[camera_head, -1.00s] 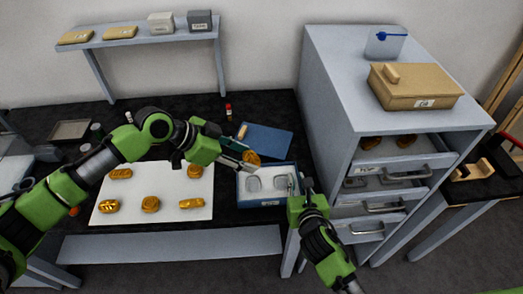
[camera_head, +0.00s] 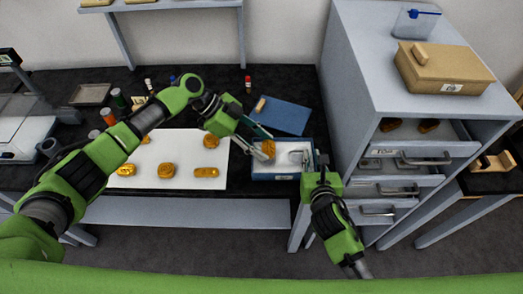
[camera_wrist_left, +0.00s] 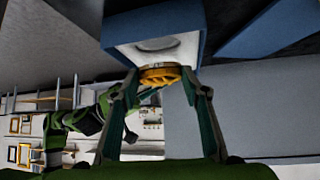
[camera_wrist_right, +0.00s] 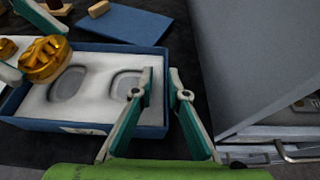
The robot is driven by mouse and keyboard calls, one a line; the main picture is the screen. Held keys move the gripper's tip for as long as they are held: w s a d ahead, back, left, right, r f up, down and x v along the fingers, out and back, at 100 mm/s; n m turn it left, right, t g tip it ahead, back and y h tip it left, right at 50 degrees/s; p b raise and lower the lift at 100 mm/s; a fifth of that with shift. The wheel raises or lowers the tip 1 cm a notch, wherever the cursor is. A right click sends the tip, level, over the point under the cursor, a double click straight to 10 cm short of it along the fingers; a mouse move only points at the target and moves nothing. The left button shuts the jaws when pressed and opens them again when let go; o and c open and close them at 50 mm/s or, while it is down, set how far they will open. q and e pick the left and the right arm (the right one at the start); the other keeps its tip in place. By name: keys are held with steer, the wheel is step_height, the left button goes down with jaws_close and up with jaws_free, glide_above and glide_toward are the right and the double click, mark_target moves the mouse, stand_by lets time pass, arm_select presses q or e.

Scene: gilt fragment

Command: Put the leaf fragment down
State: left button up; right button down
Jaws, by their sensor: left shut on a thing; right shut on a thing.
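The gold leaf fragment (camera_head: 268,149) is in my left gripper (camera_head: 263,154), held over the left part of the blue-walled tray (camera_head: 270,177). In the left wrist view the fragment (camera_wrist_left: 160,75) sits between both fingertips, with the tray's white foam beyond it. In the right wrist view the fragment (camera_wrist_right: 44,58) is at the foam's left, beside the left of two recesses, both empty. Whether it touches the foam I cannot tell. My right gripper (camera_wrist_right: 163,78) is shut on the tray's right wall (camera_wrist_right: 161,118).
Several gold pieces lie on a white sheet (camera_head: 150,150) left of the tray. A blue panel (camera_head: 284,116) lies behind the tray. A grey drawer cabinet (camera_head: 352,95) stands close on the right, with gold pieces in its open top drawer.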

arm_select(q)
step_height(320, 180, down, 4)
steer(key=shift+r, duration=0.15)
